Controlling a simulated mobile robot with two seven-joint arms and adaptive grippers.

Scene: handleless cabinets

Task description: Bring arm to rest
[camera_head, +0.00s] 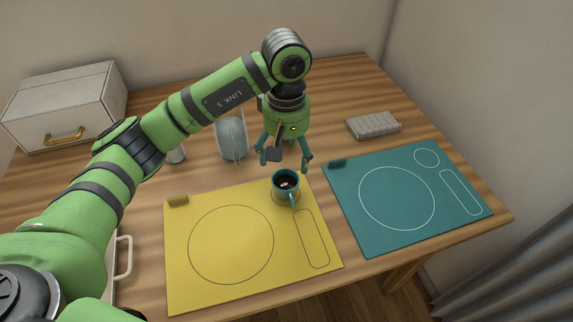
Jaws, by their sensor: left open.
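My left arm comes in from the left and reaches over the table. My left gripper (284,158) points down with its fingers spread, open and empty. It is just above and behind a teal mug (286,187) that holds something dark. The mug stands upright at the upper right corner of the yellow mat (190,275), on a small round outline. I cannot tell whether the fingertips touch the mug; they appear apart from it. My right gripper is not in view.
A teal mat (395,240) lies at the right. A grey ribbed block (373,125) sits behind it. A white box with a brass handle (65,105) stands at the back left. A clear container (232,140) is behind the mats. A white handled item (124,257) is partly hidden by my arm.

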